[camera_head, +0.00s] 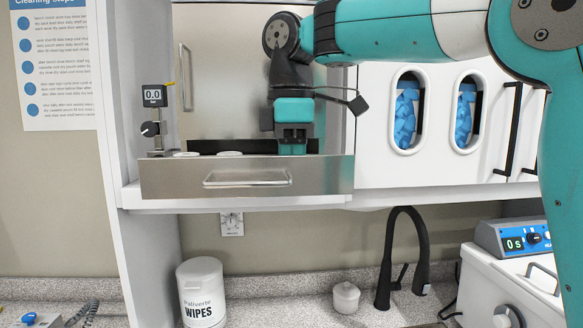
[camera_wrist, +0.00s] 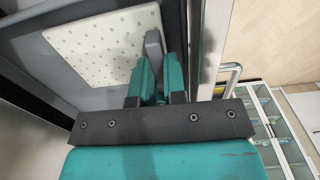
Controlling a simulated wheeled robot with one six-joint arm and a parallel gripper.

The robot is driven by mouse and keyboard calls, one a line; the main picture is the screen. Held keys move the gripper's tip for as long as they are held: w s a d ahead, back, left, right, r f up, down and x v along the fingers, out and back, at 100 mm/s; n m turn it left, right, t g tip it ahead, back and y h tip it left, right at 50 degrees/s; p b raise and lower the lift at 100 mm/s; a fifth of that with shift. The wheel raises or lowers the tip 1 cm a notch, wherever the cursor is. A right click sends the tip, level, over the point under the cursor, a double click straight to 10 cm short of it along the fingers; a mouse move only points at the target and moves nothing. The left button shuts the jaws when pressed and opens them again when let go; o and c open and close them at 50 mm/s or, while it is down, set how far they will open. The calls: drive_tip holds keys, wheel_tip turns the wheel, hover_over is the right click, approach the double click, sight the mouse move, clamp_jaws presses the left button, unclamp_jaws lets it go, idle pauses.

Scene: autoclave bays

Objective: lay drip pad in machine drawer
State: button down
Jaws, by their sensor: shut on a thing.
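The machine drawer (camera_head: 325,178) is pulled open, with a steel front and a bar handle. My gripper (camera_head: 292,148) points down into its right part, its tips partly hidden by the front panel. In the wrist view, the drip pad (camera_wrist: 92,45) is a pale square sheet with small dark dots, lying over the grey drawer floor (camera_wrist: 115,98). I cannot tell whether the pad touches the floor.
White glove dispensers (camera_head: 376,130) are to the right. Below are a wipes tub (camera_head: 202,290), a small white jar (camera_head: 346,298) and a black tap (camera_head: 388,255).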

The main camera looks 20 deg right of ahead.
drive_tip(key=shift+f, duration=0.2)
drive_tip(key=c, duration=1.5)
unclamp_jaws()
drive_tip(key=shift+r, duration=0.1)
drive_tip(key=shift+o, duration=0.2)
wheel_tip(320, 180, up, 12)
drive_tip(key=p, duration=0.8)
drive_tip(key=shift+r+p, duration=0.15)
drive_tip(key=shift+p, duration=0.15)
